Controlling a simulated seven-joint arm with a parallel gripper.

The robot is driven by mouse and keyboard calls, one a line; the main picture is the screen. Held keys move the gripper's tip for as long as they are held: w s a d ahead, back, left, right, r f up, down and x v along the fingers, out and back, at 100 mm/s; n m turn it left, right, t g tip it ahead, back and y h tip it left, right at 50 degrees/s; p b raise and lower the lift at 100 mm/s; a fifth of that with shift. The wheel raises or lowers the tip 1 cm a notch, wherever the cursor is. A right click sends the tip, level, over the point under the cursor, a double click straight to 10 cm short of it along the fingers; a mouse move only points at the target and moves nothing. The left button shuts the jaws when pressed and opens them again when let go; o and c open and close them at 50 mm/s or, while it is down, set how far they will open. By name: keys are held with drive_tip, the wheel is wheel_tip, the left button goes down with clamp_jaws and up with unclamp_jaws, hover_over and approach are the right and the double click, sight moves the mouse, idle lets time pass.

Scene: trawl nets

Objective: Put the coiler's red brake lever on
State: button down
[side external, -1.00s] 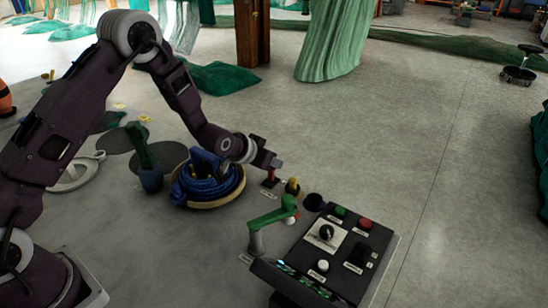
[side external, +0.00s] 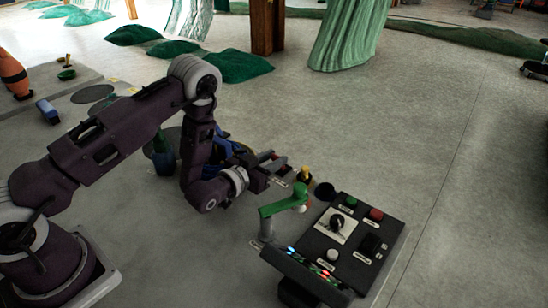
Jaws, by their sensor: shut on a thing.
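The red brake lever (side external: 284,170) stands low on the floor area behind the green crank, with a small label in front of it. Only a small red part of it shows beside my fingers. My gripper (side external: 276,163) is shut on the lever, its fingers pointing right. The exact tilt of the lever is hard to tell at this size. The coiler's blue rope (side external: 228,148) is mostly hidden behind my forearm and wrist.
A green crank (side external: 283,204) stands in front of the lever. A yellow-topped post (side external: 304,174) and a dark round cup (side external: 324,191) are close on its right. A black control box (side external: 345,235) with buttons stands at front right. Open floor lies beyond.

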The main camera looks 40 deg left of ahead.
idle(0.3)
drive_tip(key=c, duration=1)
unclamp_jaws()
drive_tip(key=shift+c, duration=0.2)
drive_tip(key=shift+s, duration=0.1)
drive_tip(key=s, duration=0.4)
drive_tip(key=s+r, duration=0.1)
drive_tip(key=s, duration=0.1)
drive_tip(key=shift+s+r, duration=0.1)
drive_tip(key=shift+s, duration=0.3)
